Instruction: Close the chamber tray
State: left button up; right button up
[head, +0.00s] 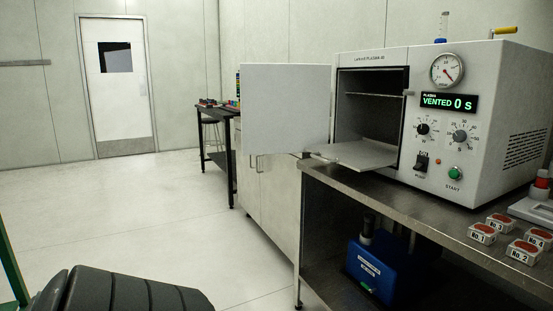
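The chamber tray (362,154) is a flat grey plate. It sticks out of the open front of the white plasma chamber (400,58), low in the opening. Its front left end reaches past the bench edge, close to the lower edge of the chamber door (287,107). The door is swung wide open to the left. Inside the dark chamber, a shelf line (375,94) shows above the tray. Nothing visible lies on the tray. Neither of my grippers can be made out in the head view.
The chamber's display (449,103) reads "VENTED 0 s". Several red-topped numbered blocks (482,234) sit on the metal bench (400,205) at the right. A blue pump (371,268) is beneath the bench. The floor (130,210) to the left is largely clear.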

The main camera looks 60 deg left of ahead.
aim_at(366, 154)
jog(key=u, duration=1.85)
